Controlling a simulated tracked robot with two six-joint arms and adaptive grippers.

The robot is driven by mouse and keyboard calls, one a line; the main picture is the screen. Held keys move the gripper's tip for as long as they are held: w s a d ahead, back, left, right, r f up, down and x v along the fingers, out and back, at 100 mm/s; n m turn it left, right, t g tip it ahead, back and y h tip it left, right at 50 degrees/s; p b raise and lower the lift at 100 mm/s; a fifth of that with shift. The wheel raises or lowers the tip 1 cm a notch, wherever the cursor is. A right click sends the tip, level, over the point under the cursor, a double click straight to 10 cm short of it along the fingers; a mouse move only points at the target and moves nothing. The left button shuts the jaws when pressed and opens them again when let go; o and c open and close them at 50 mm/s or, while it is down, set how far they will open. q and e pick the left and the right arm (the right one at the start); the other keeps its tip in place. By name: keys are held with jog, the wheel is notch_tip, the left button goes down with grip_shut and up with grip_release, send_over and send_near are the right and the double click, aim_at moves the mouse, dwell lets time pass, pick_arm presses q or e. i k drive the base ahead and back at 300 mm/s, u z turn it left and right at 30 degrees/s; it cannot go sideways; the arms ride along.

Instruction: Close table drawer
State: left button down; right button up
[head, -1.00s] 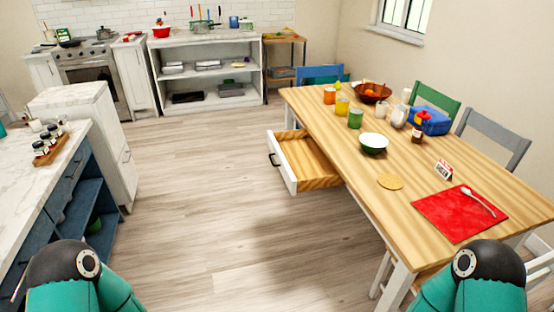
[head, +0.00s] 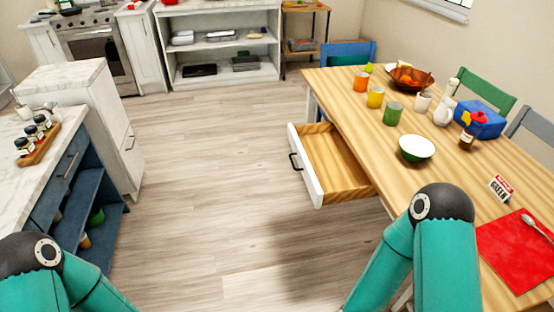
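The table drawer (head: 335,170) is pulled out from the left side of the wooden table (head: 352,87). It has a white front (head: 306,171) with a dark handle (head: 295,161) and an empty wooden inside. Teal arm links of mine show at the bottom left and bottom right, both short of the drawer. The right one stands in front of the table's near part. Neither of my grippers shows in the head view.
A counter (head: 35,165) is at left. The floor (head: 205,190) between is clear.

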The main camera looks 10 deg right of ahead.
aim_at(331, 173)
jog(key=z, duration=0.1)
jog(key=i, duration=1.15)
jog(key=z, duration=0.4)
